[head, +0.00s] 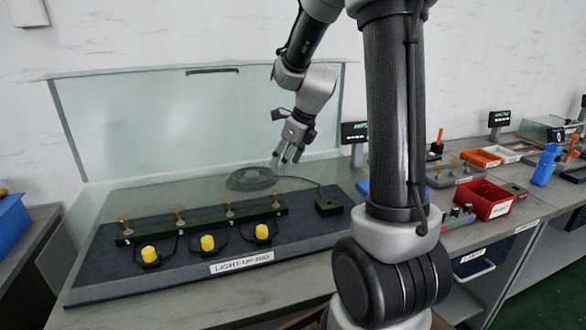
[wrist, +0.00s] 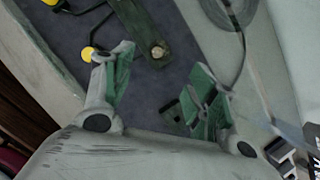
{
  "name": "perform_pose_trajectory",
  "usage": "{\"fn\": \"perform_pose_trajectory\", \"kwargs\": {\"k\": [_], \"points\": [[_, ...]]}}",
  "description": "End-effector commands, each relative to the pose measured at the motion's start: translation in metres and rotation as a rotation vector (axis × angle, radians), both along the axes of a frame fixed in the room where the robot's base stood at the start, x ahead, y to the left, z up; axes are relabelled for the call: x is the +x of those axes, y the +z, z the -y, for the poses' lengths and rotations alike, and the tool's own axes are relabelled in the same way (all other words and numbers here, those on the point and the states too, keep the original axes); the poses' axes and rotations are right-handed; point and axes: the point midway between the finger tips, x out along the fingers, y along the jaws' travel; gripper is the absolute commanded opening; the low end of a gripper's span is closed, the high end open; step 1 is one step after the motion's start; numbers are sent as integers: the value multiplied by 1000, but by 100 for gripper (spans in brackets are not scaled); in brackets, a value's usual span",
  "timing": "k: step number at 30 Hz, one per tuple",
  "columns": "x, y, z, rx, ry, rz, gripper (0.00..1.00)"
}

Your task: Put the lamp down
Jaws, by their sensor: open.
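My gripper (head: 287,158) hangs above the back right part of the light-up rig, fingers pointing down. In the wrist view its two green-padded fingers (wrist: 163,82) are spread apart, with nothing held between them. The rig's dark mat (head: 180,277) carries a rail (head: 205,222) with several small brass-coloured fittings. A dark round disc (head: 252,178) with a cable lies on the rig behind the rail, close to my gripper; part of it shows in the wrist view (wrist: 228,12). I cannot tell which thing is the lamp.
Several yellow buttons (head: 207,243) stand in front of the rail. A small dark box (head: 329,201) sits at the rig's right. A clear upright panel (head: 190,120) stands behind. A red bin (head: 483,200) and blue bottle (head: 546,165) stand on the right bench.

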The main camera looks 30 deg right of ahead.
Motion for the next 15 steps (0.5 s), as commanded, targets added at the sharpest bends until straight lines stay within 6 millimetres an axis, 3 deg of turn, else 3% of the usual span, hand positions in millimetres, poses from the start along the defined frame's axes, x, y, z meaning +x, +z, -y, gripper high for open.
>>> {"fn": "perform_pose_trajectory", "kwargs": {"k": [5, 9, 15], "points": [[-44, 42, -15, -172, 427, 81, 58], [-109, 78, -29, -418, 1015, 169, 58], [-199, 100, -33, -756, 1821, 241, 58]]}}
